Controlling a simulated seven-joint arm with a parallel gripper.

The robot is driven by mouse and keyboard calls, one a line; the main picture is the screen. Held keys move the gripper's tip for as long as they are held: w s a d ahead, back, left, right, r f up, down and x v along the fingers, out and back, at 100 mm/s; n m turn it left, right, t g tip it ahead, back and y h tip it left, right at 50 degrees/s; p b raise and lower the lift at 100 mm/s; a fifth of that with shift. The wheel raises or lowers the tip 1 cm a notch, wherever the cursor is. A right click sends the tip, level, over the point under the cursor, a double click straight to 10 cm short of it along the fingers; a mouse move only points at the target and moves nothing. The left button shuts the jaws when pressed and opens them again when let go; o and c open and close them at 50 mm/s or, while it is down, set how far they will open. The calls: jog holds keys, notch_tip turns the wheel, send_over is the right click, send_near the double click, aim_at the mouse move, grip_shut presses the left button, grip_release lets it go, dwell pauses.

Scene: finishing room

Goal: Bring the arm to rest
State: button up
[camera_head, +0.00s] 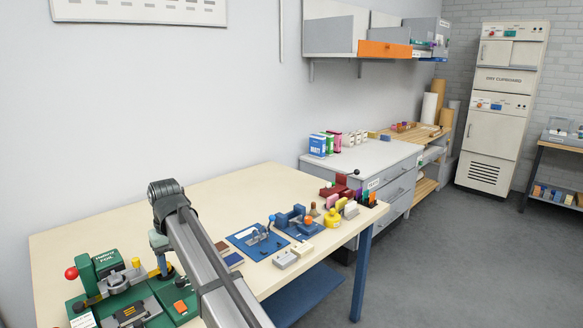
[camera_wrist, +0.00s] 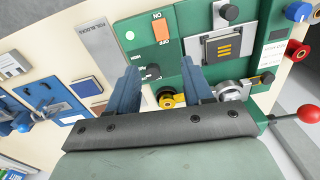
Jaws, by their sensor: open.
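My gripper (camera_wrist: 160,80) is open, its two blue fingers spread with nothing between them in the wrist view. It hangs above the front part of the green machine (camera_wrist: 160,22), beside a yellow knob (camera_wrist: 170,97). I cannot tell the exact gap to the machine. In the head view my arm reaches up from the bottom edge and bends over the table (camera_head: 110,212). The gripper end there is partly hidden behind my arm link, close to the green machine (camera_head: 98,268) at the lower left.
A red ball handle (camera_wrist: 310,111) sticks out from the machine. Blue fixtures (camera_head: 256,240), a pale block (camera_head: 293,256) and a yellow piece (camera_head: 333,217) stand right of my arm. The table's back left is bare. A grey cabinet (camera_head: 362,158) stands beyond.

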jog(key=w+d+f+m+y, duration=0.1)
jog(key=w+d+f+m, duration=0.1)
jog(key=w+d, duration=0.6)
jog(key=w+d+f+m, duration=0.3)
jog(key=w+d, duration=0.1)
jog(key=d, duration=0.7)
jog(key=w+d+f+m+y, duration=0.1)
jog(key=w+d+f+m, duration=0.1)
jog(key=w+d, duration=0.6)
jog(key=s+d+f+m, duration=0.2)
jog(key=d+f, duration=0.8)
jog(key=d, duration=0.1)
jog(key=s+d+f+g+h, duration=0.1)
jog(key=s+d+f, duration=0.2)
jog(key=s+f, duration=1)
jog(key=s+d+f+g, duration=0.2)
jog(key=s+d+f, duration=0.2)
jog(key=s+f, duration=0.85)
jog(key=s+d+f+g, duration=0.1)
jog(key=s+f, duration=0.4)
jog(key=s, duration=0.5)
jog(key=s+d+f+g+h, duration=0.1)
jog(key=s+f, duration=0.5)
jog(key=s, duration=0.5)
jog(key=s+d+f+g, duration=0.1)
jog(key=s+f, duration=0.4)
jog(key=s, duration=0.5)
jog(key=shift+s+d+f+n+g+h, duration=0.3)
jog(key=shift+d+f+n+g, duration=0.05)
jog(key=shift+d+n+g, duration=0.1)
